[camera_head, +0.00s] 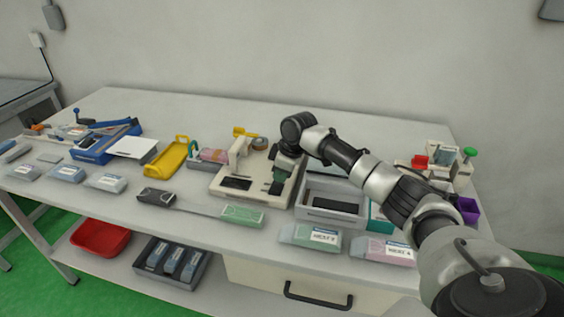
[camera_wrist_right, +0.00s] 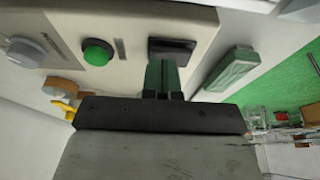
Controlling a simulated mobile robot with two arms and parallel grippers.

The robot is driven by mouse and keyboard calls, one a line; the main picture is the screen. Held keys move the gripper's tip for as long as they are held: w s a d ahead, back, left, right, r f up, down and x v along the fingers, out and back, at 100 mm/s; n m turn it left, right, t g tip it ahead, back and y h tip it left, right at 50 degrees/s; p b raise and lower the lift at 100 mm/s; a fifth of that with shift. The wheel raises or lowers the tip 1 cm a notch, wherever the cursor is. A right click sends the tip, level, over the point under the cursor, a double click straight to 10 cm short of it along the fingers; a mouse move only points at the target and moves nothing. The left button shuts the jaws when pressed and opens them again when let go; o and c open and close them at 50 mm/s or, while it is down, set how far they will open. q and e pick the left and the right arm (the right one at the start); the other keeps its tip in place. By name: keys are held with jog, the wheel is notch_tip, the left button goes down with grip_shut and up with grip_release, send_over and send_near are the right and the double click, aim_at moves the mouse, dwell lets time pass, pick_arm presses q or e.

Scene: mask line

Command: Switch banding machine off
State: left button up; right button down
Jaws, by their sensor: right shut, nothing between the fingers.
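The cream banding machine (camera_head: 223,186) stands on the table in the middle of the head view. My right gripper (camera_head: 277,188) is shut and empty, low over the right part of the machine. In the right wrist view, the machine's panel (camera_wrist_right: 130,20) carries a grey knob (camera_wrist_right: 25,52), a round green button (camera_wrist_right: 97,52) and a dark rectangular switch (camera_wrist_right: 172,44). The green fingers of my right gripper (camera_wrist_right: 163,58) are together at the dark switch; I cannot tell whether they touch it. My left gripper is not in view.
A grey tray (camera_head: 330,216) stands right of the machine. A yellow tray (camera_head: 170,160) is to its left. A green pack (camera_head: 242,215) lies in front, with labelled packs (camera_head: 310,236) along the front edge. The back of the table is mostly clear.

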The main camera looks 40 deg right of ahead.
jog(key=shift+f, duration=0.35)
